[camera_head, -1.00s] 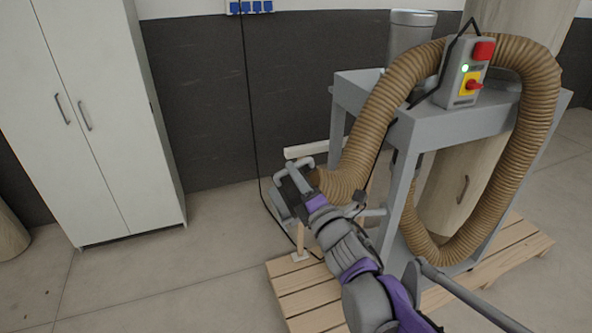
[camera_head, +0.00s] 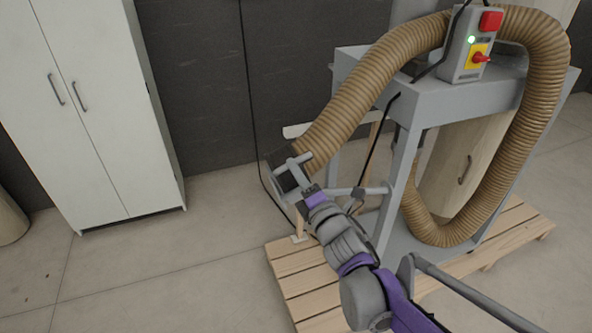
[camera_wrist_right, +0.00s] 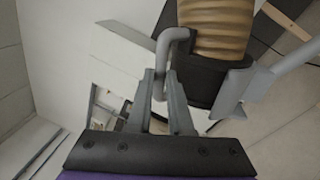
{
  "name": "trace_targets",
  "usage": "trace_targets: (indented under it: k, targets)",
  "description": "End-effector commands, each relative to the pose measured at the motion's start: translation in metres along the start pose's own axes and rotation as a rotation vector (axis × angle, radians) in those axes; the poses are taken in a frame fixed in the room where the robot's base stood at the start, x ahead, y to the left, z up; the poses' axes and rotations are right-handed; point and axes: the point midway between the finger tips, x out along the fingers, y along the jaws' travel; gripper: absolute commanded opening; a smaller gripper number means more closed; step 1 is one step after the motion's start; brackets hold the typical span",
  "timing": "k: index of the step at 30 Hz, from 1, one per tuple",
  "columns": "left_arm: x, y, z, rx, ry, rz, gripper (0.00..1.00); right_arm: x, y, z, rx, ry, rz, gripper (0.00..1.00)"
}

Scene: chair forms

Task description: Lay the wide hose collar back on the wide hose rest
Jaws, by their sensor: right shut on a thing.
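The wide hose collar (camera_head: 283,180) is a dark, boxy piece with a grey handle, at the end of the ribbed tan hose (camera_head: 352,98). My right gripper (camera_head: 304,187) is shut on the collar's handle and holds it up in the air. In the right wrist view my two fingers (camera_wrist_right: 161,85) close around the grey handle (camera_wrist_right: 163,48), with the dark collar (camera_wrist_right: 208,82) beside them. The wide hose rest appears to be the pale bar (camera_head: 295,131) behind the hose end; much of it is hidden. My left gripper is out of view.
A grey machine frame (camera_head: 450,103) with a red-and-yellow switch box (camera_head: 470,48) stands on a wooden pallet (camera_head: 292,268) at right. A black cable hangs near the collar. A white cabinet (camera_head: 95,110) stands at left, with clear floor between.

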Motion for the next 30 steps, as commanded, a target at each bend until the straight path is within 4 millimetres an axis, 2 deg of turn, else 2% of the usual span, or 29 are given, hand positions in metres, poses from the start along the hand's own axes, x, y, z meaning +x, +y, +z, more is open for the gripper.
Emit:
trace_targets:
  k: [8,9,15,25,30]
  targets:
    - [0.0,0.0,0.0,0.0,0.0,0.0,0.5,0.0,0.0,0.0,0.0,-0.001,-0.002,0.0]
    - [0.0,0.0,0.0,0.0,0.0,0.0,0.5,0.0,0.0,0.0,0.0,-0.001,-0.002,0.2]
    - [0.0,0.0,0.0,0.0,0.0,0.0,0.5,0.0,0.0,0.0,0.0,0.0,-0.001,0.53]
    - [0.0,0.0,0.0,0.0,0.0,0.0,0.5,-0.003,-0.001,0.0,0.0,-0.001,-0.002,0.53]
    - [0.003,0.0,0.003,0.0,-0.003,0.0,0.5,-0.026,-0.001,0.0,0.0,-0.001,-0.002,0.53]
